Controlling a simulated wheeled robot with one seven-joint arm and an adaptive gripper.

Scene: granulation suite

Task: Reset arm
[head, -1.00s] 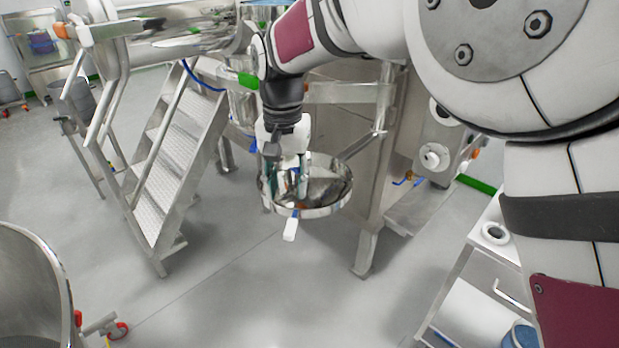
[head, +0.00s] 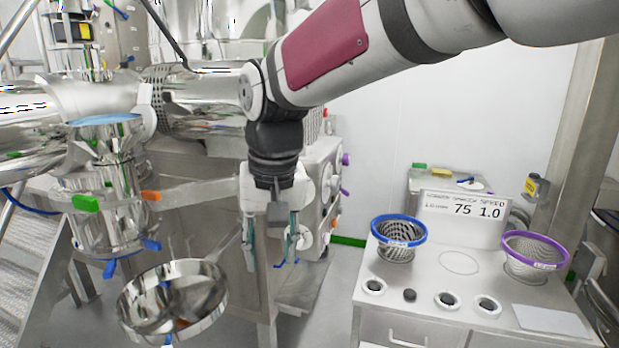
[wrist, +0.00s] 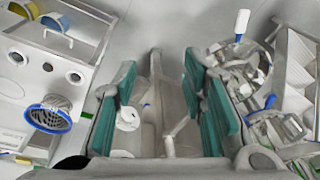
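My gripper (head: 272,258) hangs pointing down from my arm in the middle of the head view. Its two fingers are spread apart with nothing between them. In the wrist view, the teal finger pads of my gripper (wrist: 160,110) stand well apart, and only the floor and part of a metal frame show between them.
A steel pan (head: 222,300) is left of my gripper, below a steel vessel (head: 92,200). At right, a bench (head: 430,318) holds a blue-rimmed basket (head: 399,230), a purple-rimmed basket (head: 535,252) and a sign (head: 464,212). Floor shows between pan and bench.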

